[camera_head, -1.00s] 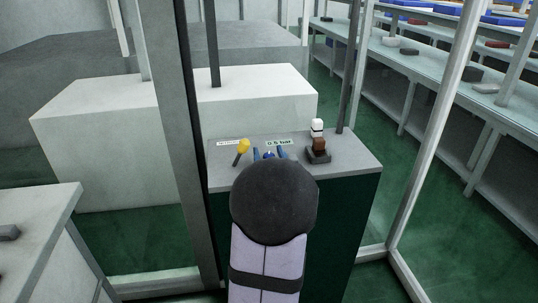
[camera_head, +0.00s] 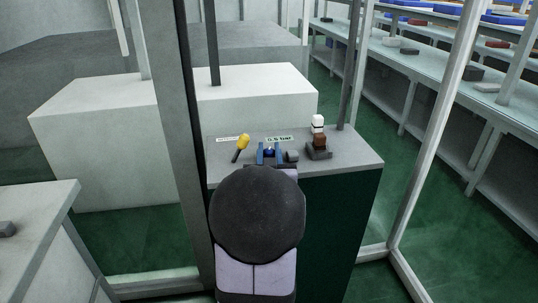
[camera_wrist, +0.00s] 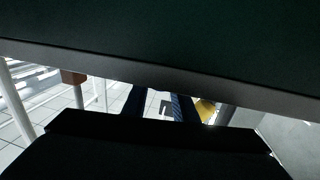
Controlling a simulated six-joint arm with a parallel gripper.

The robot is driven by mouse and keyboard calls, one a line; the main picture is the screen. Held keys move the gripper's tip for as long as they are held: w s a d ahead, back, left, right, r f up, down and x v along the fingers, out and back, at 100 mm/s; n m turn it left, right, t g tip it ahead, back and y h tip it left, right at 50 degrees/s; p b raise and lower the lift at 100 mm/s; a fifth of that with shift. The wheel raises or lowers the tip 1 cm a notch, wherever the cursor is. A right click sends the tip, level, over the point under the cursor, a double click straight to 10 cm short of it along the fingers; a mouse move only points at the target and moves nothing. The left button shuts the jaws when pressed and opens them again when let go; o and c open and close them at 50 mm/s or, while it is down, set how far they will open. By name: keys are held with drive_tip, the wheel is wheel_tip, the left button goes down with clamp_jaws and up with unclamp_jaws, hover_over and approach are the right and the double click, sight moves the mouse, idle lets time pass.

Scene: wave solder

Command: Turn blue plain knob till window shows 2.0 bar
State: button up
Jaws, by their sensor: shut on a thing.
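The window (camera_head: 279,139) on the grey panel top reads 0.5 bar. The blue knob (camera_head: 269,149) sits just in front of it, small and partly covered by my fingers. My gripper (camera_head: 269,154) has one blue finger on each side of the knob and is shut on it. In the wrist view my two dark blue fingers (camera_wrist: 160,106) show in the gap above my dark gripper body; the knob cannot be made out there.
A yellow-headed lever (camera_head: 242,142) stands close left of my gripper. A grey round part (camera_head: 292,156) is close on its right. Further right is a brown and white switch (camera_head: 318,141) on a dark base. Frame posts stand either side of the panel (camera_head: 350,161).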

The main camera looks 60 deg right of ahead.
drive_tip(key=shift+w+a+f+m+g+h+b, duration=0.15)
drive_tip(key=shift+m+g+h+b, duration=0.2)
drive_tip(key=shift+m+g+h, duration=0.35)
drive_tip(key=m+g, duration=0.1)
drive_tip(key=g, duration=0.1)
drive_tip(key=shift+m+g+h, duration=0.3)
drive_tip(key=shift+g+h, duration=0.1)
drive_tip(key=shift+r+m+g+h+p, duration=0.1)
drive_tip(key=shift+m+g+h+p, duration=0.15)
drive_tip(key=shift+m+g+p, duration=1.05)
drive_tip(key=shift+r+m+g+h+p, duration=0.2)
drive_tip(key=shift+m+g+p, duration=0.45)
drive_tip(key=shift+g, duration=1.15)
drive_tip(key=shift+f+m+g, duration=0.1)
drive_tip(key=shift+m+g, duration=0.15)
drive_tip(key=shift+g, duration=0.05)
drive_tip(key=o, duration=1)
drive_tip(key=shift+s, duration=0.2)
drive_tip(key=shift+o, duration=0.2)
drive_tip(key=shift+w+a+p, duration=0.2)
drive_tip(key=shift+a+p, duration=0.45)
drive_tip(key=shift+a, duration=3.25)
